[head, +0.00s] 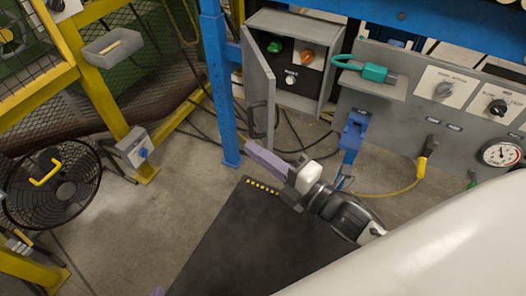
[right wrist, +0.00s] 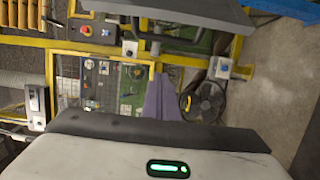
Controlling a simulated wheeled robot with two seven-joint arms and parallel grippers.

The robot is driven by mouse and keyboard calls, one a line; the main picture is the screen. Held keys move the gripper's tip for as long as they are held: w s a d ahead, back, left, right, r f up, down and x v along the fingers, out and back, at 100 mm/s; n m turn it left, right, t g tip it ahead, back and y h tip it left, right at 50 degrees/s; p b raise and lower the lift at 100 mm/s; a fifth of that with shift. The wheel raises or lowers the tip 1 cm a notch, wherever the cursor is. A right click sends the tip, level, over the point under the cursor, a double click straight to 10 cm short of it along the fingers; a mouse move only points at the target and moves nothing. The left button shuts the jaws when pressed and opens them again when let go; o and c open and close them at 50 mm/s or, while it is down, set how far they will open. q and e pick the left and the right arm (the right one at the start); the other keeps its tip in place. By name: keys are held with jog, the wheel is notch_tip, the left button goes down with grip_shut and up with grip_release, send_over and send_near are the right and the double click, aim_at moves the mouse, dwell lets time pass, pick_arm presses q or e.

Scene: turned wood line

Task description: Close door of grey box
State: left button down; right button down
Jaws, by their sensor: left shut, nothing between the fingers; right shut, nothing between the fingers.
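The grey box (head: 334,72) is at the top middle of the head view, with its front open. Its grey door (head: 258,80) hangs from the left side and stands swung outward, with a dark handle (head: 257,119) on its face. My right gripper (head: 251,148), with purple fingers, is shut and empty by the lower end of the door. I cannot tell whether it touches the door. Its shut fingers also show in the right wrist view (right wrist: 163,98). Only a purple tip of my left gripper (head: 157,291) shows at the bottom edge, shut.
A blue post (head: 217,80) stands left of the door. A grey panel (head: 420,105) with knobs, a gauge (head: 501,154) and a green-handled tool (head: 365,70) is to the right. A black fan (head: 52,185) is at the left. A dark mat (head: 235,240) lies on the floor.

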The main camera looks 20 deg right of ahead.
aim_at(252, 131)
jog(key=x, duration=0.7)
jog(key=d+b, duration=0.1)
jog(key=d, duration=0.3)
jog(key=shift+w, duration=0.15)
